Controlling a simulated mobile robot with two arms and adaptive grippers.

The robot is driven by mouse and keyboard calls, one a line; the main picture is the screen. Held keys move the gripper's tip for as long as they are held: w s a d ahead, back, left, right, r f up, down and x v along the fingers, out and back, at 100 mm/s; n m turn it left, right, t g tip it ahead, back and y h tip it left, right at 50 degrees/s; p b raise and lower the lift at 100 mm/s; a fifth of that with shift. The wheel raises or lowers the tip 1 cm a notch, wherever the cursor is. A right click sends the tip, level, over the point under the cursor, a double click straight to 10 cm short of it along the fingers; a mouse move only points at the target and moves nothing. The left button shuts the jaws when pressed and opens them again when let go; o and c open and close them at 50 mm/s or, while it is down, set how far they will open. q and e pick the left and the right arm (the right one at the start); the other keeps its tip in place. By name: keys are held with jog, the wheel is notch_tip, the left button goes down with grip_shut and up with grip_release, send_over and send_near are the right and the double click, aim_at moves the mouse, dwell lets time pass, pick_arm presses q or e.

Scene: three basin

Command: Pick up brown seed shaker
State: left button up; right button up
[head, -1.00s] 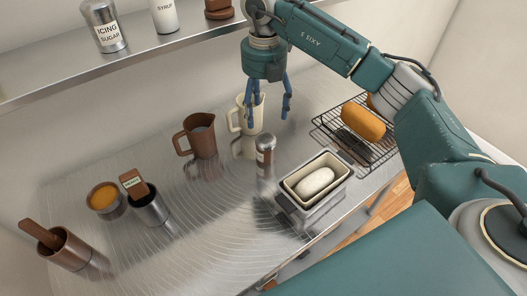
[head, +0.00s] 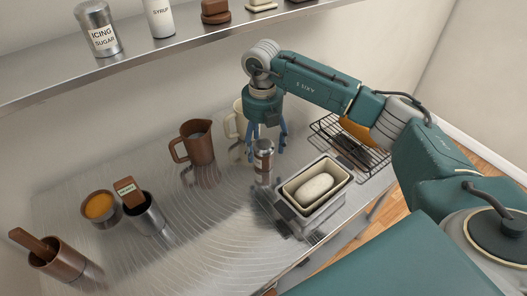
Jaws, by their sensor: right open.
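My left gripper is out of view.
A cream pitcher (head: 233,126) and a brown pitcher (head: 200,148) stand left of the shaker. A loaf tin (head: 325,204) with pale dough is close at its right. A wire rack (head: 325,125) lies behind. The front-middle counter (head: 210,245) is clear.

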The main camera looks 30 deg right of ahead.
jog(key=shift+s+d+f+p, duration=0.15)
jog(key=shift+f+p, duration=0.3)
jog(key=shift+f, duration=1.3)
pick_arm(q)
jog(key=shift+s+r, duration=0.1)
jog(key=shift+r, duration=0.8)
pick_arm(e)
jog(key=c, duration=1.4)
jog(key=shift+o, duration=0.2)
jog(key=shift+r, duration=0.15)
jog(key=shift+r, duration=0.55)
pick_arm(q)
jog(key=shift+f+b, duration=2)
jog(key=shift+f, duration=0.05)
pick_arm(e)
notch_tip(320, 180, up, 19)
jog(key=shift+f, duration=0.15)
